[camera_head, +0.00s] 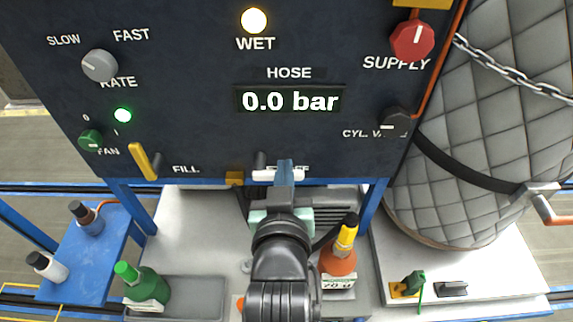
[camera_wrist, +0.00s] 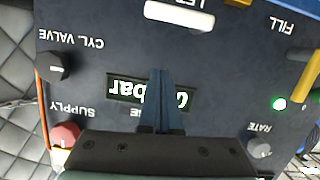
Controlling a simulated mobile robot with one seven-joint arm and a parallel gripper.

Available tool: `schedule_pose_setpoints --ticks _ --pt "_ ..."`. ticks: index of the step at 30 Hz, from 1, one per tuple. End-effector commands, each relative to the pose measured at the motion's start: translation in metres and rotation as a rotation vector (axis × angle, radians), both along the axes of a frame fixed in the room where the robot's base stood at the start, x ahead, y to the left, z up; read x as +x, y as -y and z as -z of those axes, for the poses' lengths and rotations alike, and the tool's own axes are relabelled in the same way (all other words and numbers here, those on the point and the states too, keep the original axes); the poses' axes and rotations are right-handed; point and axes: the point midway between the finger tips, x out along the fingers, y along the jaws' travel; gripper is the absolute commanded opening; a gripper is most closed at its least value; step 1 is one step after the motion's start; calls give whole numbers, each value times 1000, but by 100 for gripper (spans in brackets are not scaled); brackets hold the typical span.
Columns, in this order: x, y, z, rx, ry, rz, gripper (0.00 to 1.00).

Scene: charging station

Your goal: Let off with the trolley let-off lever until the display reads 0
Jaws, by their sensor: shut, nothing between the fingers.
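The dark panel's display (camera_head: 291,101) reads 0.0 bar under the word HOSE; in the wrist view the display (camera_wrist: 124,88) appears upside down, partly behind my fingers. The white let-off lever (camera_head: 262,175) is at the panel's lower edge, its label partly hidden by my gripper. It also shows in the wrist view as a white bar (camera_wrist: 180,14) at the top. My gripper (camera_head: 285,165) is shut and empty. Its fingertips overlap the lever in the head view, but the wrist view (camera_wrist: 160,73) shows them apart from it.
A yellow fill lever (camera_head: 145,162) is left of the let-off lever. The supply knob (camera_head: 412,40) is red and the cylinder valve knob (camera_head: 397,122) black. A quilted, chained cylinder (camera_head: 480,130) stands right. Green (camera_head: 148,284) and orange (camera_head: 339,262) bottles stand below the panel.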

Motion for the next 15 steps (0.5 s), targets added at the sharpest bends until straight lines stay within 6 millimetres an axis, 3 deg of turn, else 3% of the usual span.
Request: schedule_pose_setpoints --ticks 8,15 --pt "43 1 8 0 -1 -1 0" --pt "41 4 41 2 -2 0 0"
